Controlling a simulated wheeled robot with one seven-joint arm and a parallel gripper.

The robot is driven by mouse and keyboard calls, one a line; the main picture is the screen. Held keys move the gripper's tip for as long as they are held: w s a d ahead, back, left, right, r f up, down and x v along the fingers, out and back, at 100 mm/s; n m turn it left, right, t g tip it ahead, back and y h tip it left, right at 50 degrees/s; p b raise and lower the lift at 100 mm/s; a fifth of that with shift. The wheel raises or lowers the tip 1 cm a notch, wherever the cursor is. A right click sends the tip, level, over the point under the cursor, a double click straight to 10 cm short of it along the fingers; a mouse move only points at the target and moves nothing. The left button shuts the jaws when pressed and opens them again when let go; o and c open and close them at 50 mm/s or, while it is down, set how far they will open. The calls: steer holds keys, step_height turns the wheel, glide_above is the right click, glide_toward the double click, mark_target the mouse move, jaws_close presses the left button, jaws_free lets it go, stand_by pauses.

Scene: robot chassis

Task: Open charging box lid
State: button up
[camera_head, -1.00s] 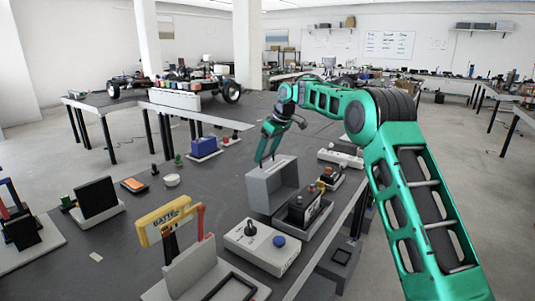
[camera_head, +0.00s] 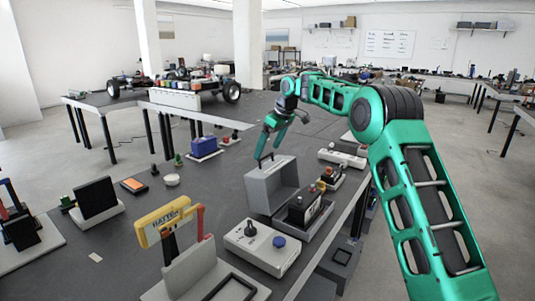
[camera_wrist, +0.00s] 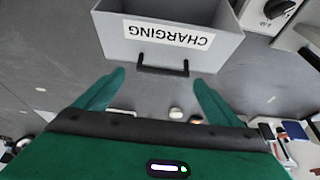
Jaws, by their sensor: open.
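The charging box is grey. Its lid (camera_head: 270,188) stands raised and tilted back, and the open box (camera_head: 318,229) with a black battery unit (camera_head: 303,207) inside shows in front of it. In the wrist view the lid's outer face (camera_wrist: 215,45) carries an upside-down "CHARGING" label (camera_wrist: 166,33) and a black handle (camera_wrist: 163,70). My gripper (camera_head: 271,146) is open just above and behind the lid's top edge. In the wrist view the handle lies ahead of the spread fingertips (camera_wrist: 159,77), apart from both; nothing is held.
A white box with a black knob and a blue button (camera_head: 262,247) stands at the front. A yellow battery tester (camera_head: 165,220) stands left of it. A white power strip (camera_head: 342,158) lies to the right, near the table edge. The table behind the lid is largely clear.

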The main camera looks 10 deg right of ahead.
steer(key=v, duration=0.8)
steer(key=shift+r, duration=0.3)
steer(key=shift+w, duration=0.1)
steer(key=s+d+m+g+h, duration=0.1)
steer(key=s+d+m, duration=0.2)
steer(key=s+d, duration=0.55)
steer(key=s+d+f+m+h, duration=0.1)
steer(key=s+d+m, duration=0.3)
steer(key=s, duration=0.7)
steer(key=s+d+m+g+h, duration=0.1)
steer(key=s+d+m, duration=0.1)
steer(key=s+d, duration=0.7)
steer(key=s+d+f+m, duration=0.1)
steer(key=s+f, duration=0.3)
steer(key=s, duration=0.7)
steer(key=s+d+f+m, duration=0.1)
steer(key=s+f+m, duration=0.2)
steer(key=s, duration=0.8)
steer(key=s+d+f+m+g, duration=0.1)
steer(key=s+f+m, duration=0.1)
steer(key=s+f, duration=0.4)
steer(key=s, duration=0.5)
steer(key=shift+s+m, duration=0.15)
steer(key=shift+m, duration=0.25)
